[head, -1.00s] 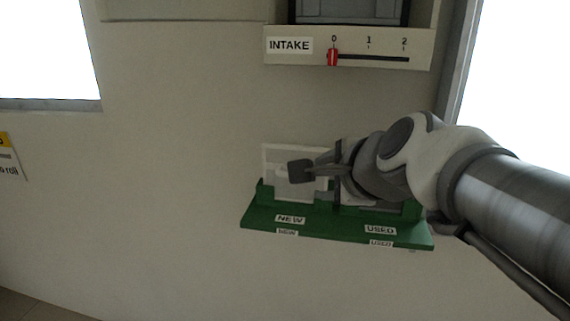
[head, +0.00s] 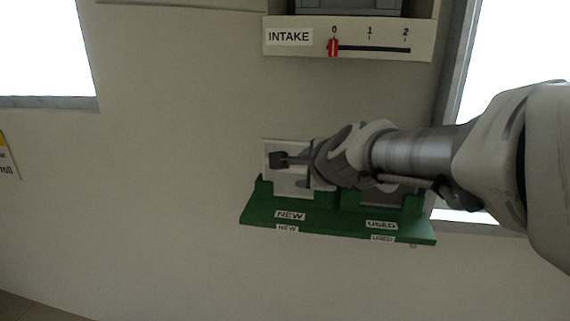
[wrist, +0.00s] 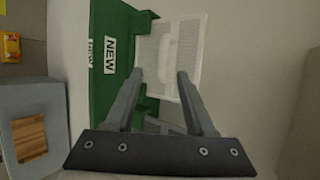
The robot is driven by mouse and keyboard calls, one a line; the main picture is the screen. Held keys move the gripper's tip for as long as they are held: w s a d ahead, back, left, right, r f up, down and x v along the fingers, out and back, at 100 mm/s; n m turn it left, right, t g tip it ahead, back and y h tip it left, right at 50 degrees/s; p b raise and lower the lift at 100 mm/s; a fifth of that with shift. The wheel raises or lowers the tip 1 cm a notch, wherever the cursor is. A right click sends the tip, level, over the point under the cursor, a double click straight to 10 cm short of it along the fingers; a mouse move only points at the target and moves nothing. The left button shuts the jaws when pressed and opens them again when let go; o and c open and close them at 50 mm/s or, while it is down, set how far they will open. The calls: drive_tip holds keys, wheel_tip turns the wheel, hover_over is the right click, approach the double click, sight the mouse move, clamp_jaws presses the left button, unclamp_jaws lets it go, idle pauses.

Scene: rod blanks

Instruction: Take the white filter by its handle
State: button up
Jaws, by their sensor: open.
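The white filter (head: 283,187) stands upright in the NEW side of a green rack (head: 262,205) on the wall. In the wrist view the filter (wrist: 188,65) shows as a pale mesh plate with a raised white handle (wrist: 168,50). My gripper (head: 289,169) is in front of the filter and hides part of it in the head view. In the wrist view my gripper (wrist: 160,75) is open and empty, with its fingertips apart over the near part of the filter. The handle lies just past the tips, between their lines. Contact cannot be told.
A grey panel (head: 398,197) stands in the USED side of the rack, partly behind my arm. Above is an INTAKE ledge (head: 350,48) with a red slider (head: 333,47) at 0. In the wrist view a grey box (wrist: 35,115) is at lower left.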

sight(298, 170)
drive_tip(key=x, duration=0.1)
drive_tip(key=b+x, duration=0.1)
drive_tip(key=x, duration=0.3)
drive_tip(key=shift+w+d+b, duration=0.25)
drive_tip(key=shift+d+b, duration=0.05)
drive_tip(key=shift+d, duration=0.1)
drive_tip(key=shift+w+a+f, duration=0.1)
drive_tip(key=shift+w+a, duration=0.05)
drive_tip(key=shift+w, duration=0.25)
drive_tip(key=shift+c, duration=0.3)
clamp_jaws()
